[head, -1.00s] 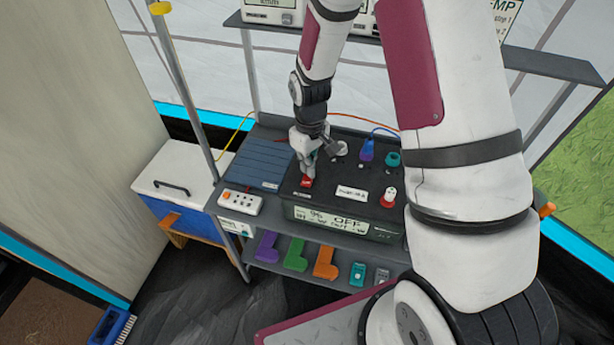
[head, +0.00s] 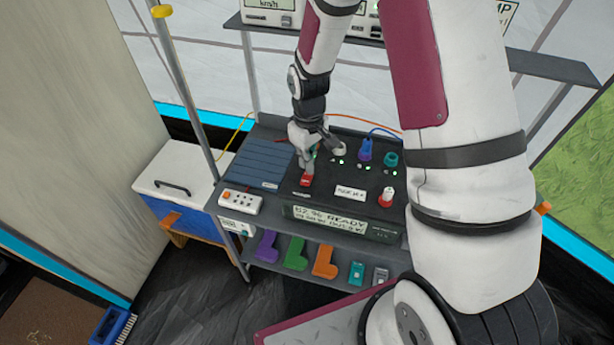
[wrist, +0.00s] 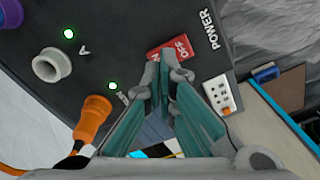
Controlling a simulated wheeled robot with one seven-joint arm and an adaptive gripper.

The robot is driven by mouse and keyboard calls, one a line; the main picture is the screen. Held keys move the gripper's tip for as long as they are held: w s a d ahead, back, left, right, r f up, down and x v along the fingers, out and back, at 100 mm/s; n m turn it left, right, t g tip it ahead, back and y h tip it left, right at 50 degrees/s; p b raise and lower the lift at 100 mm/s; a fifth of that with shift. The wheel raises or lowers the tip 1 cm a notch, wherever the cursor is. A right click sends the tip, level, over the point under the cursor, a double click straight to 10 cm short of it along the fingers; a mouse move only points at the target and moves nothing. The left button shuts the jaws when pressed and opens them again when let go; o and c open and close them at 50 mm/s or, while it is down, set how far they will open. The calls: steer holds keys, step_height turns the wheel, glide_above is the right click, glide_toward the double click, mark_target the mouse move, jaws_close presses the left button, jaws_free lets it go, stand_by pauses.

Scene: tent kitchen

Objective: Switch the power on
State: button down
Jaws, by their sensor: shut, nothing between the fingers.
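A dark power box (head: 335,203) stands on the shelf unit. My gripper (head: 307,172) points down at the switch. In the wrist view my gripper (wrist: 163,84) is shut and empty, its tips at the switch's other end and covering the marking there. Contact looks likely but is partly hidden. The display (head: 342,219) is lit and seems to read READY. Green lights (wrist: 113,86) glow beside the sockets.
An orange plug (wrist: 93,112) sits in a socket, and a blue plug (head: 365,148) stands at the back. A white power strip (head: 240,202) lies to the left. Colored pieces (head: 295,253) lie on the shelf below.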

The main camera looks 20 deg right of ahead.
steer(key=shift+r+p, duration=0.7)
steer(key=shift+r, duration=1.55)
step_height(320, 180, up, 20)
steer(key=m+t, duration=0.2)
steer(key=t, duration=0.1)
glide_above(308, 174)
steer(key=s, duration=0.7)
steer(key=s+r+m+t, duration=0.1)
steer(key=s+r, duration=0.4)
steer(key=s, duration=0.3)
steer(key=s+r+m+t, duration=0.1)
steer(key=s+r, duration=0.4)
steer(key=s, duration=0.4)
steer(key=shift+m+t, duration=0.3)
steer(key=shift+m, duration=0.1)
